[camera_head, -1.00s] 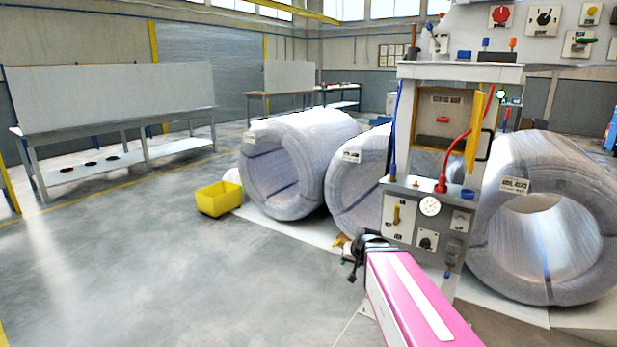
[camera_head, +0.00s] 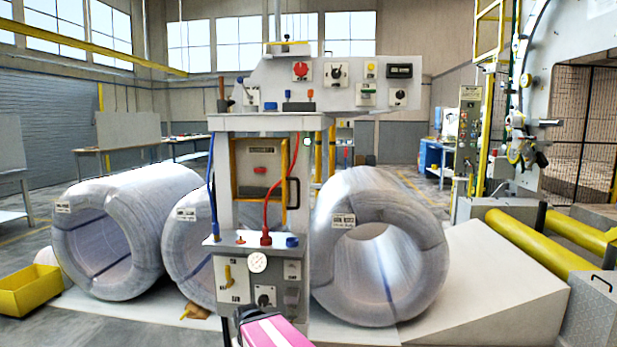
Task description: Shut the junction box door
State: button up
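The junction box (camera_head: 262,168) is a yellow-framed recess in the upper part of the grey-white control stand, with a red part inside. Its yellow door (camera_head: 284,172) stands open on the right side, seen nearly edge-on, with a dark handle (camera_head: 297,194) on it. A red hose runs down close in front of the door. My gripper (camera_head: 246,314) is a small dark shape at the end of my pink arm, at the bottom of the picture, well below the box and apart from the door. Its fingers are too small and unclear to read.
The control stand's lower panel (camera_head: 230,283) with gauge and switches juts out below the box. Wrapped coils (camera_head: 372,245) stand on both sides. A yellow bin (camera_head: 30,290) lies at the far left. A pale ramp (camera_head: 490,280) and yellow rollers (camera_head: 540,242) are at right.

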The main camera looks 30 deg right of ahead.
aim_at(284, 145)
jog(key=i+l, duration=0.1)
jog(key=l, duration=0.4)
jog(key=i+l, duration=0.1)
jog(key=l, duration=0.35)
jog(key=k+l+z, duration=0.4)
jog(key=k+l, duration=0.15)
